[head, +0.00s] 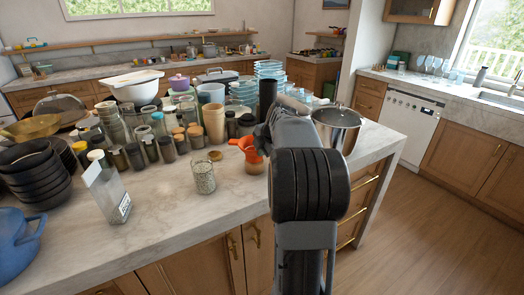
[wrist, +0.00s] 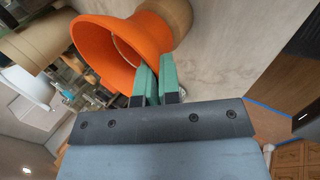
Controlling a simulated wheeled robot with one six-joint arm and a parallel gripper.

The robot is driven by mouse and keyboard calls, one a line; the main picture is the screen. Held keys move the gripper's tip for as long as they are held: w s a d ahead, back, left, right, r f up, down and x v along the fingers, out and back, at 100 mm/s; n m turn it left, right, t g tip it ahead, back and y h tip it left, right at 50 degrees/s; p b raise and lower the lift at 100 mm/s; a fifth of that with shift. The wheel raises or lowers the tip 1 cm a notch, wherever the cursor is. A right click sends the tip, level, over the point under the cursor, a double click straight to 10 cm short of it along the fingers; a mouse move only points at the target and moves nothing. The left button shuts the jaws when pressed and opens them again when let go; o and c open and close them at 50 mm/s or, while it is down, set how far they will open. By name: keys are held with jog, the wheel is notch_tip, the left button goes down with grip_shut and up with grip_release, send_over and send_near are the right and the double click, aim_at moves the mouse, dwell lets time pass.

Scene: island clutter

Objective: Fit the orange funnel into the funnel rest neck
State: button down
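The orange funnel (head: 247,148) is at the island's front part, just left of my arm, its wide mouth tipped up and to the left. In the wrist view the funnel (wrist: 108,38) fills the upper left, its narrow end towards the tan funnel rest (wrist: 174,14). The rest also shows below the funnel in the head view (head: 254,167). I cannot tell whether the spout is inside the neck or just above it. My gripper's green fingers (wrist: 157,76) are close together at the funnel's rim and look shut on its wall. In the head view my arm hides the fingers.
Several spice jars and stacked cups crowd behind. A steel pot (head: 338,125) is right of my arm.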

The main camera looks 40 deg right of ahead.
jog(key=shift+f+b, duration=0.5)
jog(key=shift+f, duration=0.05)
jog(key=c, duration=1.2)
grip_release()
jog(key=shift+c, duration=0.2)
jog(key=shift+r, duration=0.1)
jog(key=v, duration=1.3)
jog(key=shift+s+r, duration=0.25)
